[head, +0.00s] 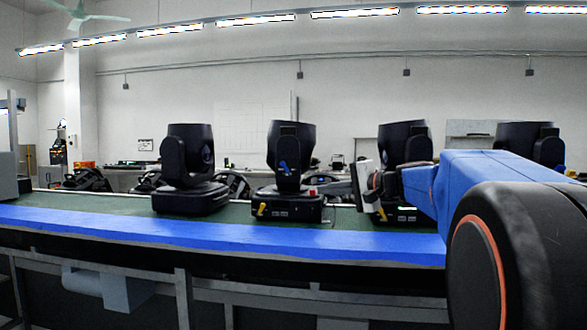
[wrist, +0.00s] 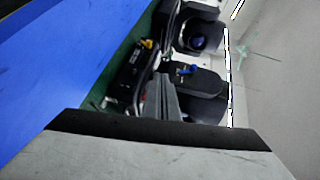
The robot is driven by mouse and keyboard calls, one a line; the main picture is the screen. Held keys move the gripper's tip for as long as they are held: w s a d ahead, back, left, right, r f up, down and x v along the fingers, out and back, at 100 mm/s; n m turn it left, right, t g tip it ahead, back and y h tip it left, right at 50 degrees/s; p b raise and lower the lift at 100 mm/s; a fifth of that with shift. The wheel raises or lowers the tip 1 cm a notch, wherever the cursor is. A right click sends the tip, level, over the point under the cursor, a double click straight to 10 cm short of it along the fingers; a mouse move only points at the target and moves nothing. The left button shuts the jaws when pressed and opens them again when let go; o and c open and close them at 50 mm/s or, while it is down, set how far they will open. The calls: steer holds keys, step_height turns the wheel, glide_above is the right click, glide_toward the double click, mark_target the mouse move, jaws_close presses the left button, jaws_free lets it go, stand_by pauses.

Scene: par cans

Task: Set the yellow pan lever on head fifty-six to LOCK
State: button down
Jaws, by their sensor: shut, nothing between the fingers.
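Several black moving-head lights stand in a row on the bench. The second from the left (head: 287,150) has a yellow lever (head: 262,209) low on its base and a blue lever (head: 283,166) on its yoke. In the wrist view, turned sideways, a yellow lever (wrist: 147,44) and a blue lever (wrist: 187,70) show beyond my gripper (wrist: 160,82). Its dark fingers are shut and empty, apart from both levers. In the head view my wrist is in front of the third light (head: 405,140), partly hiding its base. I cannot read head numbers or lever markings.
The bench has a green top (head: 110,204) and a blue front edge (head: 200,232). The leftmost light (head: 187,165) and a far-right light (head: 527,135) flank the row; my arm partly hides the latter. Green surface is free left of the leftmost light.

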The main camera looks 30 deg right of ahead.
steer(key=w+d+r+m+t, duration=0.2)
steer(key=d+r, duration=0.4)
steer(key=d, duration=0.2)
glide_toward(295, 166)
steer(key=w+d, duration=0.3)
steer(key=d, duration=0.1)
steer(key=shift+h, duration=0.4)
steer(key=shift+w+a, duration=0.6)
steer(key=shift+a, duration=0.3)
steer(key=shift+w+a, duration=0.6)
steer(key=shift+a, duration=0.3)
steer(key=shift+w+a, duration=0.15)
steer(key=shift+a, duration=1.15)
